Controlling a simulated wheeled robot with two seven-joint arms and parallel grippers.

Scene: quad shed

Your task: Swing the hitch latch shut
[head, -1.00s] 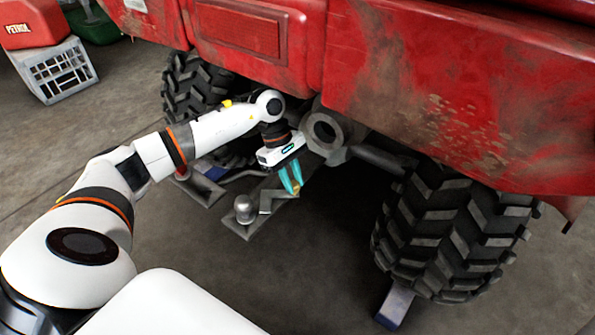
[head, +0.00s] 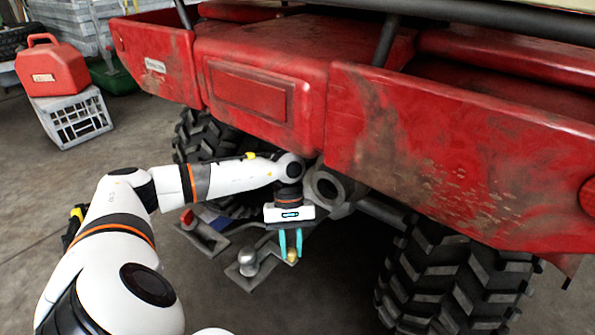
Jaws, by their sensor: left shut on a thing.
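The hitch tongue (head: 268,277) is a flat grey plate under the quad's rear, with a round grey hitch ball (head: 248,262) near its end. The grey hitch latch (head: 269,250) lies beside the ball on the plate and has a small brass-coloured knob (head: 292,257). My left gripper (head: 291,254) points down from above, with its teal fingers either side of the knob, and is shut on the latch. The fingers and the gripper body hide part of the latch. My right gripper is not in view.
The red quad body (head: 262,92) overhangs my left wrist closely. Knobbly tyres stand on both sides, the near one (head: 450,275) at the right. A red petrol can (head: 52,68) sits on a grey crate (head: 75,118) at the far left. Bare floor lies in front.

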